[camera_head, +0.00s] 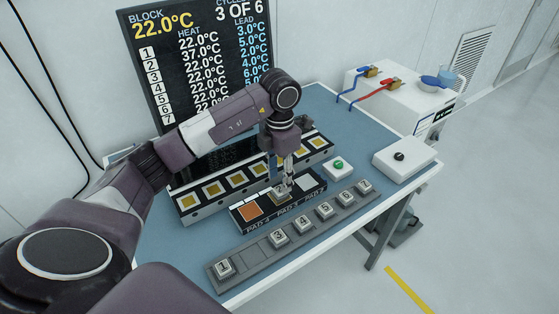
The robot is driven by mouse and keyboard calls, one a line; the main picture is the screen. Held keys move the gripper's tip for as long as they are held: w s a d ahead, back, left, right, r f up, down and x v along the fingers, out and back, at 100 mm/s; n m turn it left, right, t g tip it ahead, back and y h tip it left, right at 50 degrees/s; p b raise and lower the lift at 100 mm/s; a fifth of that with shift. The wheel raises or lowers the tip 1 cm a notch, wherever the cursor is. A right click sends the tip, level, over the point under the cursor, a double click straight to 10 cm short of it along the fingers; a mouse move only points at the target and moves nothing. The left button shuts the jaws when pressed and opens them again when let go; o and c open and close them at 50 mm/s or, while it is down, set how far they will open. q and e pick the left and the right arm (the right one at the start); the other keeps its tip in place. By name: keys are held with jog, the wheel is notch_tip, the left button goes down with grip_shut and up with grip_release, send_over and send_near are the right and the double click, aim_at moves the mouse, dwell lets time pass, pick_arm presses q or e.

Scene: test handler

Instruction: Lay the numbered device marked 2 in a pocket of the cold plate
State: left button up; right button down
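My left gripper (286,183) points down over the middle of a black pad block (238,223). A small grey device (282,193) sits between or just under its fingertips; its number is hidden, and I cannot tell whether the fingers grip it. The long block with gold-square pockets (187,213), which looks like the cold plate, lies behind the pad block; my arm hides part of it. My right gripper is not in view.
The pad block has an orange pad (249,210) at left and a pale pad (308,184) at right. A green button box (338,167) and a white box with a black knob (404,157) stand to the right. A display (152,45) rises behind.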

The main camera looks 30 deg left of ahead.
aim_at(280, 190)
pick_arm(q)
notch_tip(280, 190, up, 9)
jog(key=shift+b, duration=0.45)
dwell(0.4)
